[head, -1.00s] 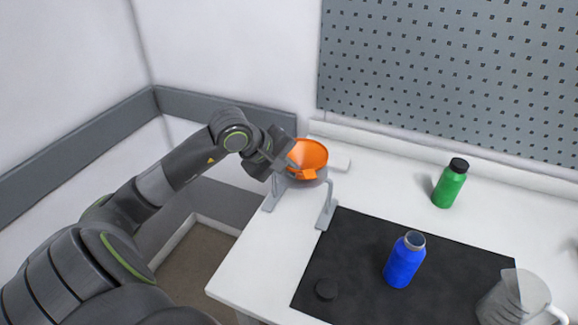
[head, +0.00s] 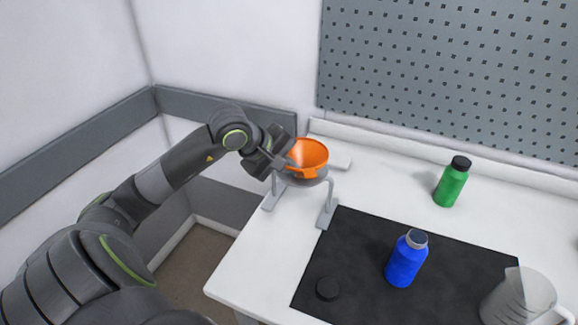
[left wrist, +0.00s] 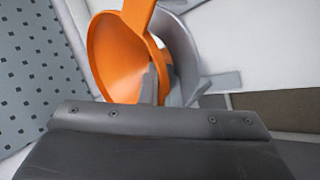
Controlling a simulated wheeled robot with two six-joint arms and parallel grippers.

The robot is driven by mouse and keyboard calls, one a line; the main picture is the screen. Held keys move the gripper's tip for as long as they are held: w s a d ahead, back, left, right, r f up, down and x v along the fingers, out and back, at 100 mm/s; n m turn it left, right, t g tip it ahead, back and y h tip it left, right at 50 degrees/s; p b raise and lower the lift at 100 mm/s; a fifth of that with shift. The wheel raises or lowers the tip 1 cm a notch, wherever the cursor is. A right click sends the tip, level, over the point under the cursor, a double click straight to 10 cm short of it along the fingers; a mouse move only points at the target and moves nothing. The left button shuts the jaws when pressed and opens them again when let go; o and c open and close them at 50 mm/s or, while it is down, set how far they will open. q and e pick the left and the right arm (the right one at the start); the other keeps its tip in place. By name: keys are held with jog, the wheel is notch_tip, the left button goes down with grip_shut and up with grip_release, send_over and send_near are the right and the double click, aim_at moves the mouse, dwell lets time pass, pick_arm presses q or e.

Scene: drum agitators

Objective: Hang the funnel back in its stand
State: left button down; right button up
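The orange funnel (head: 309,154) is at the grey stand (head: 327,214), upright with its wide mouth up. The stand's ring (head: 317,182) shows just below the funnel's rim; I cannot tell whether the funnel rests in it. My left gripper (head: 290,161) is shut on the funnel's left edge. In the left wrist view the funnel (left wrist: 112,58) lies beside the curved ring (left wrist: 183,50), overlapping it. A grey fingertip (left wrist: 149,86) shows inside the funnel's mouth. My right gripper is not in view.
A blue bottle (head: 406,262) and a black cap (head: 328,288) are on the black mat (head: 360,245). A green bottle (head: 451,185) stands behind the mat. A clear jug (head: 518,298) is at the lower right. A perforated panel (head: 450,75) is on the back wall.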

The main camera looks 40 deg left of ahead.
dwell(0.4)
pick_arm(q)
jog(key=c, duration=1.6)
grip_release()
jog(key=shift+o, duration=0.2)
jog(key=shift+d+f, duration=0.1)
jog(key=shift+f, duration=0.05)
jog(key=shift+s+f, duration=0.1)
jog(key=shift+c, duration=1.4)
jog(key=shift+o, duration=0.2)
jog(key=shift+r, duration=0.3)
